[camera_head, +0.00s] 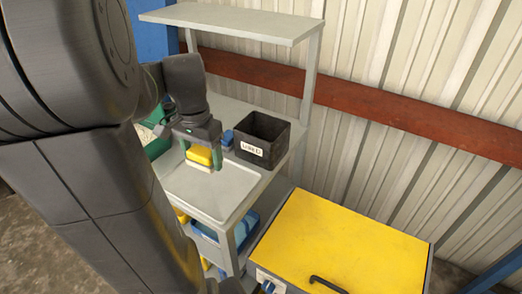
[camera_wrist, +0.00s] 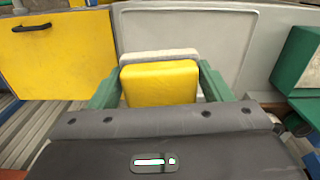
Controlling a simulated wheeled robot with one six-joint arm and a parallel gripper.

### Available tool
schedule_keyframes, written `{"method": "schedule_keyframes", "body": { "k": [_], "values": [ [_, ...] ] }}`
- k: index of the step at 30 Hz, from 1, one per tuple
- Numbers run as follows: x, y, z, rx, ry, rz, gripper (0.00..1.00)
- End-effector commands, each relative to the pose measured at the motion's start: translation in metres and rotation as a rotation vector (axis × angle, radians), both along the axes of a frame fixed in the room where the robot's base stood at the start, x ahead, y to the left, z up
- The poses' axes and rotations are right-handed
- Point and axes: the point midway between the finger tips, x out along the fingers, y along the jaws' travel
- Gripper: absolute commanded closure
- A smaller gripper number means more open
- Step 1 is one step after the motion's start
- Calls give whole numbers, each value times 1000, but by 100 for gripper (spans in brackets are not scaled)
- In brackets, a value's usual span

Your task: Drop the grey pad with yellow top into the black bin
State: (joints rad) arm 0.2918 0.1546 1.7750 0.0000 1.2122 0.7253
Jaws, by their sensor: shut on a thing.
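My gripper (camera_head: 200,160) has green fingers and is shut on the grey pad with yellow top (camera_head: 200,156), held above the grey workbench. In the wrist view the pad (camera_wrist: 160,83) sits between both green fingers of my gripper (camera_wrist: 160,88), its yellow face toward the camera and a grey-white layer behind it. The black bin (camera_head: 276,138), with a white label reading "USED" on its front, stands on the bench to the right of my gripper. The inside of the bin shows only in part.
Small blue items (camera_head: 228,138) sit just left of the bin. A light tray (camera_head: 215,192) lies in front. A green container (camera_head: 152,138) stands left, partly behind my arm. A shelf (camera_head: 240,22) overhangs the bench. A yellow-topped cabinet (camera_head: 345,240) stands at the right.

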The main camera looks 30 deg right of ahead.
Motion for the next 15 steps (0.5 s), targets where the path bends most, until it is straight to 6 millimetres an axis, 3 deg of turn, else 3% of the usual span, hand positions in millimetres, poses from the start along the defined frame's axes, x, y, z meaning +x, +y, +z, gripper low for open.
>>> {"method": "schedule_keyframes", "body": {
  "k": [6, 15],
  "values": [
    [-19, -6, 7, -9, -6, -74, 54],
    [-3, -40, -11, -210, -116, -75, 54]
  ]
}}
